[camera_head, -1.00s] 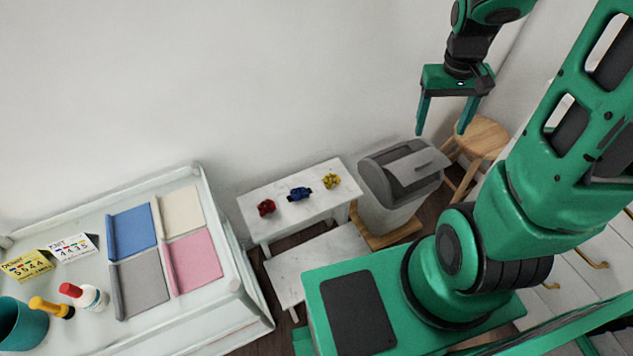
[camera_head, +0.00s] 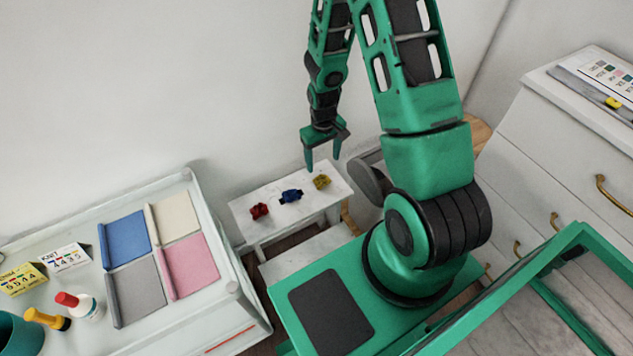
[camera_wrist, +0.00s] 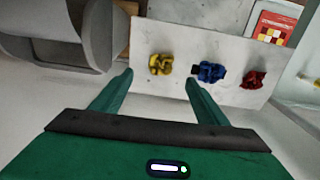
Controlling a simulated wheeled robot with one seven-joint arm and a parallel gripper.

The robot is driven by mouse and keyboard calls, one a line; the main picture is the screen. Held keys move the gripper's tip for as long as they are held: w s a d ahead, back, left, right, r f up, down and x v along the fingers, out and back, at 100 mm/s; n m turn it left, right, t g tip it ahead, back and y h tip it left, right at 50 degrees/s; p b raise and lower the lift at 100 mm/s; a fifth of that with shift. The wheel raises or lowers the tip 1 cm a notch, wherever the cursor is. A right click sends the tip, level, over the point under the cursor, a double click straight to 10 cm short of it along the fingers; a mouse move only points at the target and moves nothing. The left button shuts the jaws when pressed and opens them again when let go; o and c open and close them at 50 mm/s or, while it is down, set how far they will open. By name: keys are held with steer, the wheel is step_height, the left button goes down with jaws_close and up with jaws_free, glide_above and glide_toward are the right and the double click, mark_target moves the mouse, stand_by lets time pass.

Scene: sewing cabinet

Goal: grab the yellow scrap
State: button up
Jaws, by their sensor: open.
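The yellow scrap (camera_head: 322,182) is a small crumpled piece at the right end of a small white marble-topped table (camera_head: 247,213). In the wrist view the yellow scrap (camera_wrist: 160,65) lies between and beyond the fingertips, apart from them. My gripper (camera_head: 323,168) is open and empty, above the table's right end. It also shows in the wrist view (camera_wrist: 158,78), fingers spread wide. A blue scrap (camera_head: 291,196) lies beside the yellow one, and a red scrap (camera_head: 259,211) lies farther left.
A grey bin (camera_wrist: 60,50) stands next to the table, partly hidden by my arm in the head view. A pale table (camera_head: 215,290) with fabric squares and bottles stands at left. White drawers (camera_head: 540,170) stand at right. The wall is close behind.

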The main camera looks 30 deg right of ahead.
mark_target(323, 180)
steer(key=shift+f, duration=5.1)
steer(key=c, duration=1.2)
